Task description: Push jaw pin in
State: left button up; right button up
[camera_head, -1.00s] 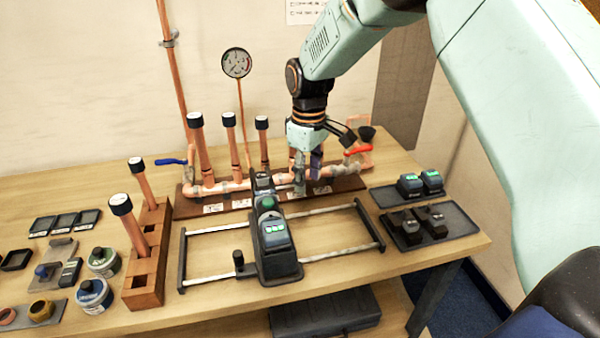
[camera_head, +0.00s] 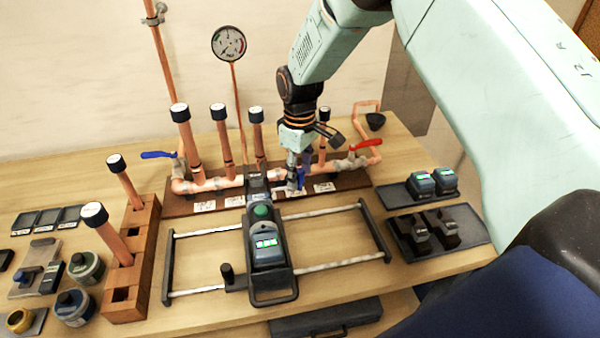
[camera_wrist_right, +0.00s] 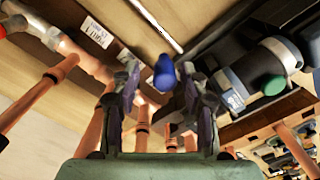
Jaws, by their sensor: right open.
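The press tool (camera_head: 265,232) is dark with a green button and a lit display. It lies on the rail frame, its head end pointing at the copper manifold (camera_head: 215,186). My right gripper (camera_head: 297,180) is pointed down just right of the tool's head, close to the manifold. In the right wrist view its two fingers (camera_wrist_right: 164,100) are apart. A small blue rounded piece (camera_wrist_right: 164,72), which looks like the jaw pin, shows between and beyond the fingertips. I cannot tell whether a finger touches it or how deep it sits. My left gripper is out of view.
The rail frame (camera_head: 200,293) fills the middle of the bench. Several capped copper pipes and a gauge (camera_head: 228,43) stand behind. A wooden block (camera_head: 148,255) holding pipes is at left. Trays with batteries (camera_head: 420,183) and jaws (camera_head: 440,228) are at right.

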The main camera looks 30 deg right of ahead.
jog(key=shift+s+a+f, duration=0.15)
jog(key=shift+a+f, duration=0.05)
jog(key=shift+f, duration=0.4)
jog(key=shift+s, duration=0.25)
jog(key=shift+f, duration=0.1)
jog(key=shift+c, duration=0.6)
jog(key=shift+w, duration=0.15)
jog(key=shift+c, duration=1.3)
jog(key=shift+d, duration=0.1)
grip_shut()
